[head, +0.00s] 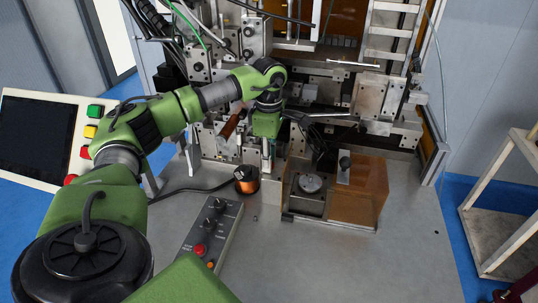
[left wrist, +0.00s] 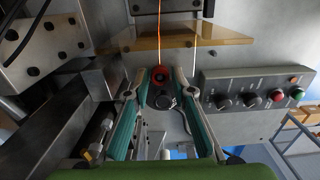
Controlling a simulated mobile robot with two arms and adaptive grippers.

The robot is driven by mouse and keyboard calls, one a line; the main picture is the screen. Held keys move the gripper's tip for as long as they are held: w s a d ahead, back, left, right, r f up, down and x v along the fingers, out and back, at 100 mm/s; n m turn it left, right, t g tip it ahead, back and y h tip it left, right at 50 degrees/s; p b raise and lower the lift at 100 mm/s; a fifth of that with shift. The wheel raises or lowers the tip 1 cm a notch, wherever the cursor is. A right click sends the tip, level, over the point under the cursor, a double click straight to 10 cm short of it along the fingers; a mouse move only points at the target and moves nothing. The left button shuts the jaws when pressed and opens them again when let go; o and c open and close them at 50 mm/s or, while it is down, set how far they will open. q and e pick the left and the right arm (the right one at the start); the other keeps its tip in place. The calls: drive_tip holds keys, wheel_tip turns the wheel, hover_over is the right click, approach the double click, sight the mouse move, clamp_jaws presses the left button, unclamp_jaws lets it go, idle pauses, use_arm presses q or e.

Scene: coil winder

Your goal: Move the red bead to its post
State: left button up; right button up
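The red bead (left wrist: 160,74) is a small ring with a dark centre in the left wrist view, at the end of an orange wire that runs up out of the picture. My left gripper (left wrist: 162,76) has its teal fingers apart on either side of the bead, with gaps visible; I cannot tell the depth between them. A dark round part shows just below the bead. In the head view my left gripper (head: 266,158) points down in front of the machine; the bead cannot be made out there. I cannot tell which part is the post. My right gripper is out of view.
A copper wire spool (head: 246,179) stands on the grey table (head: 330,262). A control box (head: 210,232) with knobs and a red button lies in front. An amber-sided fixture (head: 358,193) stands to the right. The machine frame crowds the back; the front right table is clear.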

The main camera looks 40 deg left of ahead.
use_arm(q)
drive_tip(key=shift+o, duration=0.6)
drive_tip(key=shift+r, duration=0.2)
wheel_tip(320, 180, up, 12)
drive_tip(key=shift+f, duration=0.15)
drive_tip(key=shift+s+f, duration=0.1)
idle(0.3)
